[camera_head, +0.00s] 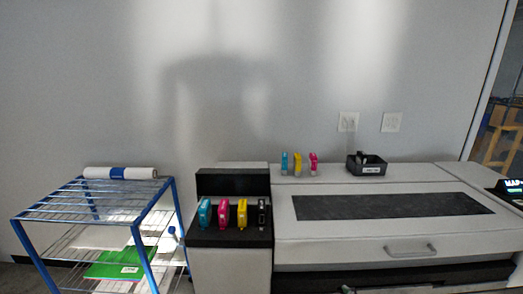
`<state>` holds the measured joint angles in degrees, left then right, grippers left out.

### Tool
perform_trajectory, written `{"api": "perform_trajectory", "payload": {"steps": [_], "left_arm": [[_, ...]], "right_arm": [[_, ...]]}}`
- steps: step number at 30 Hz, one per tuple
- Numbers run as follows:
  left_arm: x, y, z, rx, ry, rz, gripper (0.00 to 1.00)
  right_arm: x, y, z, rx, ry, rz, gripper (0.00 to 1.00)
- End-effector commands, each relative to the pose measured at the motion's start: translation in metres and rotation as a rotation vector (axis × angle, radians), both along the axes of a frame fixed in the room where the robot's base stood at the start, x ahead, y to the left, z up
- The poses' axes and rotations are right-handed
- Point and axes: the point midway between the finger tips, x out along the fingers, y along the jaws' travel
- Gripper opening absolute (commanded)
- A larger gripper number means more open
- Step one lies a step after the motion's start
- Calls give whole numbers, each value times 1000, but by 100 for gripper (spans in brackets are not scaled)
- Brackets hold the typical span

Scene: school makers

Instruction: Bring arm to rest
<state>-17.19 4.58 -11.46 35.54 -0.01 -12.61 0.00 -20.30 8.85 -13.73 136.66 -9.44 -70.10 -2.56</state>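Neither of my grippers shows clearly in the head view, and no arm can be made out. A large grey printer (330,252) stands against the wall. Cyan (204,212), magenta (223,213), yellow (242,213) and black (262,213) cartridges stand in a row in the dark bay at its left end. Another cyan (284,163), yellow (297,164) and magenta (313,164) cartridge stand on the printer's top. A small black labelled tray (372,169) sits to their right with a dark item in it, hard to make out.
A blue-framed wire rack (165,192) stands at the left, with a white roll (120,173) on top and a green packet (120,263) on a lower shelf. A lit screen (513,186) is at the right edge. Two outlets (348,121) are on the wall.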

Motion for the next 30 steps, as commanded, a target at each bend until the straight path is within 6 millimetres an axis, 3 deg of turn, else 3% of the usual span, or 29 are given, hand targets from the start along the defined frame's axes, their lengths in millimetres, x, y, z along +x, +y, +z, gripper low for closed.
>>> {"api": "perform_trajectory", "payload": {"steps": [6, 15, 23, 30], "left_arm": [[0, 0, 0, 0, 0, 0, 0], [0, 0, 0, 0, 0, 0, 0], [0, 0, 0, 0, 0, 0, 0], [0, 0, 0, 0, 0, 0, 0]], "right_arm": [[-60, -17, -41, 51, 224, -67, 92], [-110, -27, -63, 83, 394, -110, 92], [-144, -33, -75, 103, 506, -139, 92], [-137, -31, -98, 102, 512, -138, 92]]}}
